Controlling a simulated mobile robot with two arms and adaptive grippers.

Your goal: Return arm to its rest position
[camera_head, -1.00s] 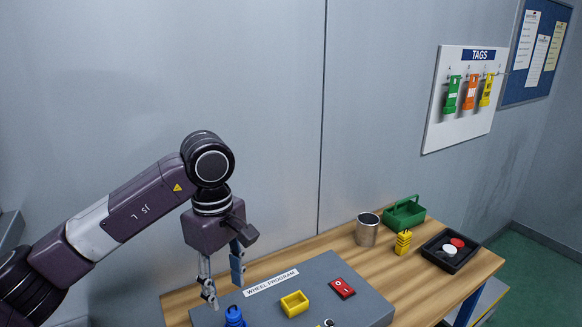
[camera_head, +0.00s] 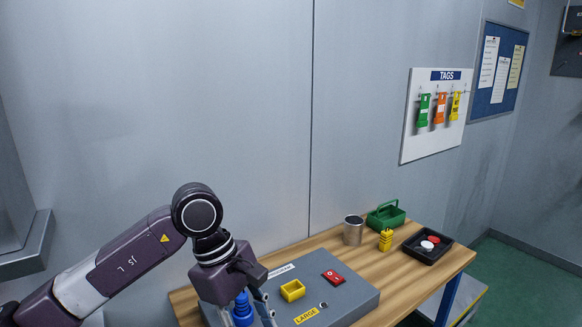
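My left arm comes in from the left, and its gripper (camera_head: 265,304) points down over the front left of the grey wheel program box (camera_head: 345,308). Its fingers are partly hidden and run close to the bottom edge of the picture, so their opening is unclear. A blue spindle (camera_head: 242,311) stands on the box just left of the fingers; I cannot tell whether they touch it. My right gripper is out of view.
The box carries a yellow tray (camera_head: 293,290) and a red switch (camera_head: 333,277). Behind it on the wooden table (camera_head: 391,284) stand a metal cup (camera_head: 353,231), green caddy (camera_head: 386,215), yellow part (camera_head: 386,240) and black tray (camera_head: 427,257). A tag board (camera_head: 437,143) hangs on the wall.

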